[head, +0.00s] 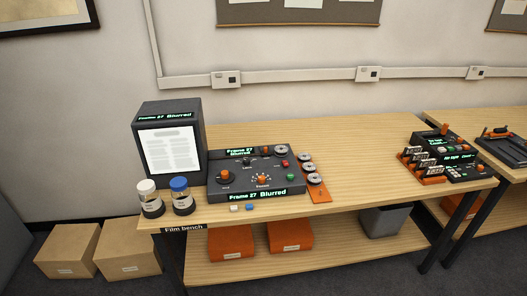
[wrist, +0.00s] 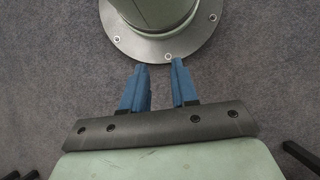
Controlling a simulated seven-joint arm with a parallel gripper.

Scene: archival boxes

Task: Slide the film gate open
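A dark film console (head: 255,174) with orange and coloured knobs sits on the wooden film bench (head: 350,165). Its two displays read "Frame 27 Blurred". Which part of the console is the film gate, and whether it is open, I cannot tell at this size. A dark viewer box (head: 170,147) with a lit page of blurred text stands to the left of the console. My gripper (wrist: 158,64) shows only in the wrist view. Its two blue fingers are apart with nothing between them, above grey carpet and my round base plate, away from the bench.
Two bottles, one white-capped (head: 149,197) and one blue-capped (head: 181,195), stand at the bench's front left. An orange rack of reels (head: 315,180) adjoins the console's right side. Other equipment (head: 444,152) stands at the bench's right end. The bench middle is clear.

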